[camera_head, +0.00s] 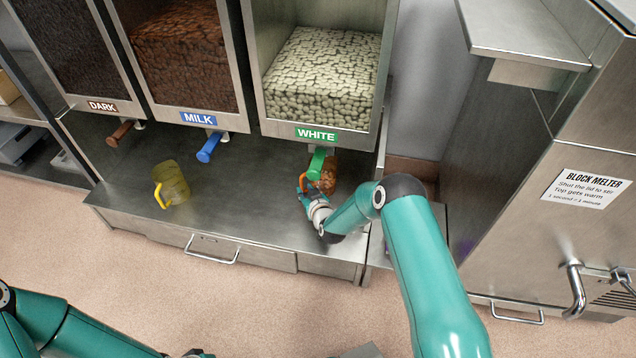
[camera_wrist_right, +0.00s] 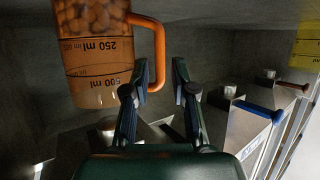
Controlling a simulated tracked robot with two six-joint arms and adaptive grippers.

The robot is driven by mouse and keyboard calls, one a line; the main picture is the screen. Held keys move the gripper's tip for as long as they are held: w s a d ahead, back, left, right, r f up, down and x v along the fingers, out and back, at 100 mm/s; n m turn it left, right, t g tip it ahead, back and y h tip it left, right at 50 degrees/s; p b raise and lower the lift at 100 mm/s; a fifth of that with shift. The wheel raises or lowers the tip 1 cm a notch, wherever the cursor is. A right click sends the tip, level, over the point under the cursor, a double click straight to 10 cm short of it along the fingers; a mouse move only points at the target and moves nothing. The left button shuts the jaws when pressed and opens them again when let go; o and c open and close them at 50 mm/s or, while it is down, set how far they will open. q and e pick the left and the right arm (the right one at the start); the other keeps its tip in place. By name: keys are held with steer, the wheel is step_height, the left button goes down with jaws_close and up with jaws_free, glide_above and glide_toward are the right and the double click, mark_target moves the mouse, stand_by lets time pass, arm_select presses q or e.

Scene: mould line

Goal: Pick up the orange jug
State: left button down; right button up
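The orange jug (camera_head: 329,176) stands on the steel counter below the WHITE dispenser, partly hidden by the green lever and my right gripper. In the right wrist view the jug (camera_wrist_right: 95,60) appears upside down, with black millilitre marks, pellets inside and an orange handle (camera_wrist_right: 158,50). My right gripper (camera_head: 306,184) is at the handle. In the wrist view its fingers (camera_wrist_right: 161,72) are apart, one on each side of the handle; I cannot tell whether they touch it. My left arm (camera_head: 70,330) shows at the lower left; only a small, unclear part of its gripper may show at the bottom edge.
A yellow jug (camera_head: 172,182) stands further left on the counter (camera_head: 240,200). Brown (camera_head: 120,133), blue (camera_head: 209,147) and green (camera_head: 315,163) levers stick out from the dispensers above. The block melter (camera_head: 560,230) stands to the right. The counter between the jugs is clear.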

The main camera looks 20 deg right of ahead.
mark_target(302, 185)
steer(key=b+x, duration=0.2)
steer(key=x, duration=0.2)
steer(key=shift+w+b, duration=0.15)
steer(key=shift+b, duration=0.25)
steer(key=shift+w+f, duration=0.15)
steer(key=shift+w, duration=0.4)
steer(key=shift+c, duration=0.2)
jaws_close()
